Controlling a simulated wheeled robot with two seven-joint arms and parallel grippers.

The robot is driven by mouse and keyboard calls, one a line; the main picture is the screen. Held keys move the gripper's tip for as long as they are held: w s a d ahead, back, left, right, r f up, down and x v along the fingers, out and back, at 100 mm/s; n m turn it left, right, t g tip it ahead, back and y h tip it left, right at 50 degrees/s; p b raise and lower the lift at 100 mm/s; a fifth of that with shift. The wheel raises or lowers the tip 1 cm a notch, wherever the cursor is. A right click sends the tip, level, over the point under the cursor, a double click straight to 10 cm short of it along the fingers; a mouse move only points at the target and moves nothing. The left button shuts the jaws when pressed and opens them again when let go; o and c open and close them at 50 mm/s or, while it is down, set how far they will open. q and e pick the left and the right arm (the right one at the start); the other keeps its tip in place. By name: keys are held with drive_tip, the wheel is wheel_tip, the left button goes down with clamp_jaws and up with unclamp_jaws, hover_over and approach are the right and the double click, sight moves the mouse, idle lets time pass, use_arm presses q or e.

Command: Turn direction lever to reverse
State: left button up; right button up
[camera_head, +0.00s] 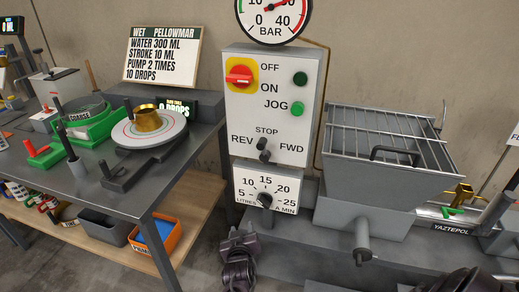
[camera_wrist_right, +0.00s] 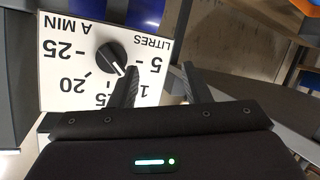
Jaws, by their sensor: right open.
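The direction lever (camera_head: 264,149) is a small black lever on the white control box (camera_head: 243,110). It sits between the words REV on its left and FWD on its right, and looks about upright under STOP. My right gripper (camera_head: 240,237) is low in front of the box, below and left of the lever, and apart from it. In the right wrist view its two dark fingers (camera_wrist_right: 160,70) are spread with nothing between them. The lever is not in that view. My left gripper is not in view.
The litres dial (camera_head: 264,200) is just below the lever and shows upside down in the right wrist view (camera_wrist_right: 111,58). A red rotary switch (camera_head: 239,75) and green JOG button (camera_head: 298,109) are above. A grated hopper (camera_head: 385,150) stands right, a grey table (camera_head: 150,205) left.

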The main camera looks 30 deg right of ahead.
wheel_tip(320, 180, up, 18)
drive_tip(key=d+m+h, duration=0.2)
drive_tip(key=m+h, duration=0.2)
drive_tip(key=m, duration=0.1)
drive_tip(key=m+h, duration=0.2)
drive_tip(key=m, duration=0.2)
approach(260, 148)
drive_tip(key=x, duration=0.3)
drive_tip(key=shift+g, duration=0.3)
drive_tip(key=x, duration=0.2)
drive_tip(key=p+x, duration=0.1)
drive_tip(key=x, duration=0.3)
drive_tip(key=shift+w+d+r, duration=0.25)
drive_tip(key=shift+w, duration=0.1)
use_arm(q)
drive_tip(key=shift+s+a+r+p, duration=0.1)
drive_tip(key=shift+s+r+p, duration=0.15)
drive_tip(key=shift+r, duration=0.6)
use_arm(e)
drive_tip(key=shift+w+d, duration=0.25)
drive_tip(key=shift+d, duration=0.05)
drive_tip(key=shift+c, duration=0.4)
drive_tip(key=shift+f, duration=0.1)
clamp_jaws()
